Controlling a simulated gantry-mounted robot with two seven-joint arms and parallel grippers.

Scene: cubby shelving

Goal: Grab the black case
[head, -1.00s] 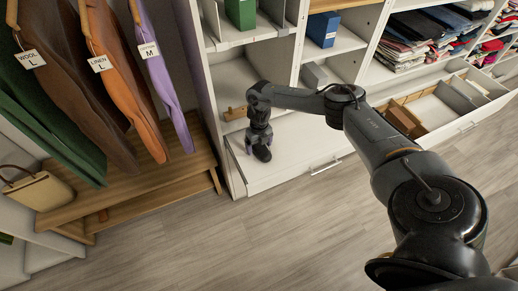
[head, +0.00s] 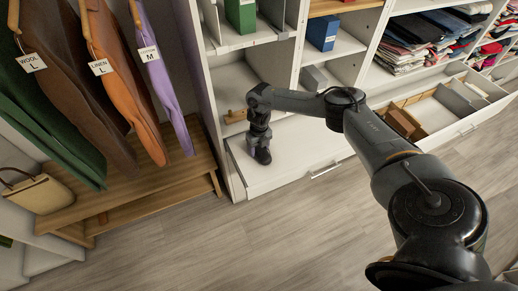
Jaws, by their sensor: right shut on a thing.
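My right arm reaches from the lower right to the white cubby shelving. Its gripper (head: 261,146) points down over the white drawer or ledge at the bottom of the left cubby column. The gripper is shut on a small dark thing at its tips, which I take to be the black case (head: 262,156). The case is hard to tell apart from the dark gripper, and its outline is mostly hidden. I cannot tell whether it touches the white surface below. My left gripper is not in view.
A wooden piece (head: 235,115) lies just behind the gripper. A green box (head: 240,14), blue box (head: 322,30) and grey box (head: 314,77) stand in cubbies. An open drawer (head: 436,112) holds brown boxes at right. Hanging clothes and a tan bag (head: 36,192) are at left.

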